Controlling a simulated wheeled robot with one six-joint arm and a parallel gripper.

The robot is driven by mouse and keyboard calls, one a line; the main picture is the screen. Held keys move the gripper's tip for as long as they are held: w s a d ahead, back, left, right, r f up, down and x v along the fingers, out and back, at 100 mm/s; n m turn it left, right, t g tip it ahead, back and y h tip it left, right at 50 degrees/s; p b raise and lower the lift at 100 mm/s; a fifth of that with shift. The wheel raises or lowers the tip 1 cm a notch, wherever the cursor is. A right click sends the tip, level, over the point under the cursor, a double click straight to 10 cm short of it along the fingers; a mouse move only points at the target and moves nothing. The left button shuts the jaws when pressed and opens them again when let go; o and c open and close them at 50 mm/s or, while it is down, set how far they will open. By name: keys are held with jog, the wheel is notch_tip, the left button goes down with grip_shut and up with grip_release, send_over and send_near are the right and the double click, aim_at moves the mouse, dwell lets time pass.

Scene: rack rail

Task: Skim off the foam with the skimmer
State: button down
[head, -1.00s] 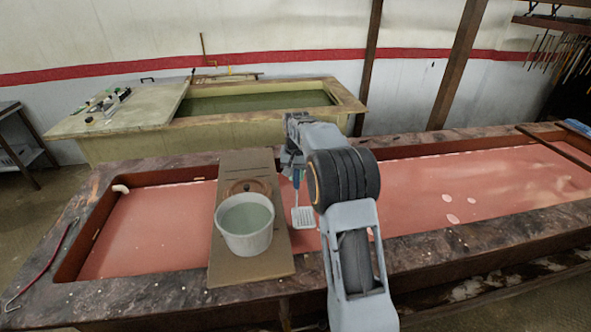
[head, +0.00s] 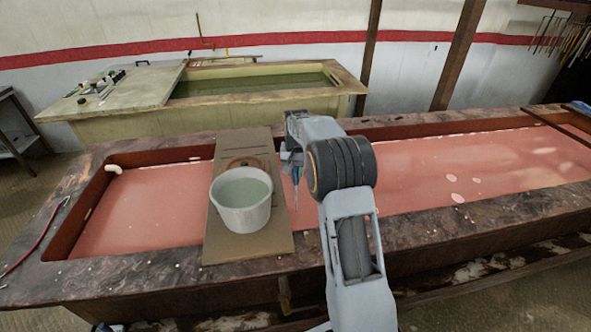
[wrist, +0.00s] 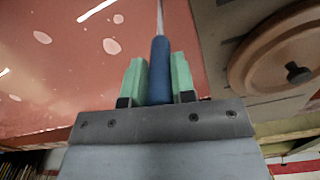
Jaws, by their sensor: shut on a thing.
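My gripper (head: 291,160) hangs over the red liquid just right of the board. In the wrist view its green fingers (wrist: 158,80) are shut on the blue handle of the skimmer (wrist: 160,70). The skimmer's thin shaft points down in the head view (head: 296,190); its flat head is not clearly seen there and is out of the wrist view. Pale foam patches (head: 458,198) float on the red liquid well to the right of my gripper. Several pale patches (wrist: 42,37) also show in the wrist view. A white bucket (head: 240,220) with greenish liquid stands on the board.
The board (head: 222,252) lies across the stone-rimmed trough (head: 150,275) and carries a round wooden lid (wrist: 245,70) behind the bucket. A dark bar (head: 555,140) crosses the trough at the far right. A green-filled tank (head: 120,125) stands behind. A red hooked rod lies at left.

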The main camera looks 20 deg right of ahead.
dwell(0.3)
jog(key=shift+w+d+p, duration=1.05)
jog(key=shift+d+p, duration=2.15)
jog(key=shift+d, duration=3.65)
jog(key=s+d+b, duration=0.3)
jog(key=s+d, duration=0.8)
jog(key=s, duration=0.1)
jog(key=shift+s+d, duration=0.25)
jog(key=shift+d, duration=0.15)
jog(key=shift+r, duration=0.15)
notch_tip(320, 180, up, 14)
jog(key=p, duration=0.5)
jog(key=shift+p, duration=0.3)
